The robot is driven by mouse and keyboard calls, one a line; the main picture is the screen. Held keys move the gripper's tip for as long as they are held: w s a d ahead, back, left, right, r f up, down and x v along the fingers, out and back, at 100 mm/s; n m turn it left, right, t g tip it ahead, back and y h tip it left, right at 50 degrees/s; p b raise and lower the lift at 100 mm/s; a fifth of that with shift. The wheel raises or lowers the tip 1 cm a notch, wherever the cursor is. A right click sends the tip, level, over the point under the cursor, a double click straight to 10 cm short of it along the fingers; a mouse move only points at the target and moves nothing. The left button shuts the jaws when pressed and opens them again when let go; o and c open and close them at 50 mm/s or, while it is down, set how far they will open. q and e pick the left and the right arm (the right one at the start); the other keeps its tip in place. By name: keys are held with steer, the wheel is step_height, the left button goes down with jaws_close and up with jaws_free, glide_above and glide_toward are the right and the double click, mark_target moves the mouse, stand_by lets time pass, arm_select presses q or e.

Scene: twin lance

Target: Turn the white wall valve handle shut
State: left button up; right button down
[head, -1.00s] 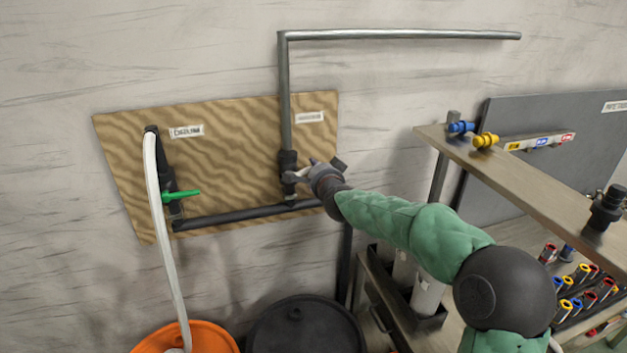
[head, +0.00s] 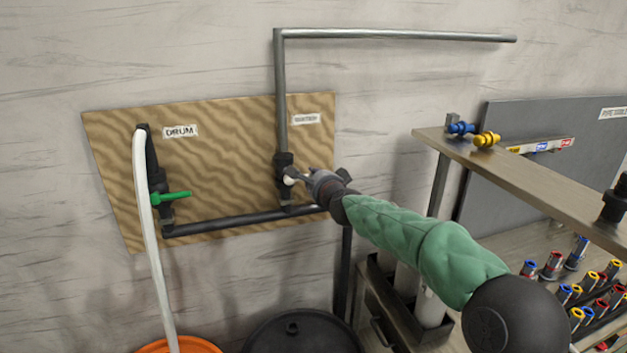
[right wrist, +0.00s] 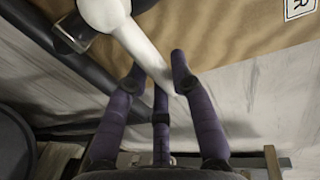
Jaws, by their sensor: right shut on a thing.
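The white valve handle (head: 289,180) sits on the dark valve body of the right-hand pipe, on the wood-grain wall board. Only a small white part of it shows in the head view. In the right wrist view the white handle (right wrist: 138,40) runs down and right from its round hub to between my fingertips. My right gripper (head: 299,177) is shut on the handle near its free end, and its purple fingers (right wrist: 158,72) show on both sides of it. My left gripper is not in view.
A green handle (head: 172,196) with a white hose (head: 147,240) is on the board's left, under a DRUM label (head: 180,132). A grey pipe (head: 281,95) rises above the white valve. A shelf (head: 520,176) stands right of my arm. Drums stand below.

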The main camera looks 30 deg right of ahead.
steer(key=c, duration=1)
jaws_free()
steer(key=v, duration=1.2)
